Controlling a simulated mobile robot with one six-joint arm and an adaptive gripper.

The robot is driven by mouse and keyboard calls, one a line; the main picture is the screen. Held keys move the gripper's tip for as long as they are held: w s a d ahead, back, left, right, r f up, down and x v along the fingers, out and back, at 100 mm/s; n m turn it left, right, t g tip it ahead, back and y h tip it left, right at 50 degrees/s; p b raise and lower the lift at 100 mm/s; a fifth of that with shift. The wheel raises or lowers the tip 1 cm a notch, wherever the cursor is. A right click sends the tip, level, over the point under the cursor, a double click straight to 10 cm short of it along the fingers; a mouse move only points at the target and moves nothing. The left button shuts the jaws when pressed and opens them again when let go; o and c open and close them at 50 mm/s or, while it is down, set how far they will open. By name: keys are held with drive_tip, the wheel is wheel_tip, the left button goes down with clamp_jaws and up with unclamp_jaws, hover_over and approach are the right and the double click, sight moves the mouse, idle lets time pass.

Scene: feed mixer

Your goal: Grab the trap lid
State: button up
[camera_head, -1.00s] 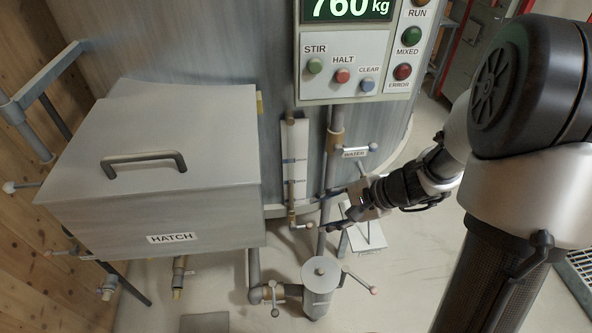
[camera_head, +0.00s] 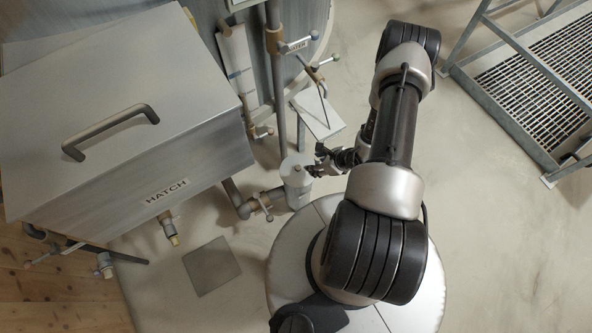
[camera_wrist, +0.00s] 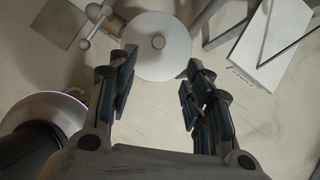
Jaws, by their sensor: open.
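The trap lid (camera_wrist: 176,58) is a round pale disc with a small knob (camera_wrist: 158,41) at its middle. It sits on top of the grey cylindrical trap (camera_head: 297,189), beside the hatch box. In the wrist view my gripper (camera_wrist: 159,72) is open, with the lid's near part between and just beyond its two fingertips. It is not shut on anything. In the head view my gripper (camera_head: 314,160) is just right of the lid (camera_head: 296,165). The height gap between fingers and lid is hard to judge.
The large hatch box (camera_head: 120,130) with a dark handle stands to the left. A pipe with a valve handle (camera_wrist: 98,20) is left of the trap. A white plate on a stand (camera_head: 318,112) is behind. A metal grating step (camera_head: 530,85) is at the far right.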

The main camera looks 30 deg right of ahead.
drive_tip(key=b, duration=0.2)
hover_over(299, 168)
drive_tip(key=s+d, duration=0.1)
drive_tip(key=s, duration=0.1)
drive_tip(key=f, duration=0.8)
drive_tip(key=shift+s+d+f, duration=0.1)
drive_tip(key=shift+s+f, duration=0.1)
drive_tip(key=b+x, duration=0.1)
drive_tip(key=x, duration=0.1)
drive_tip(key=b+x, duration=0.1)
drive_tip(key=x, duration=0.2)
drive_tip(key=shift+s+f, duration=0.2)
drive_tip(key=shift+f, duration=0.05)
drive_tip(key=shift+c, duration=0.6)
clamp_jaws()
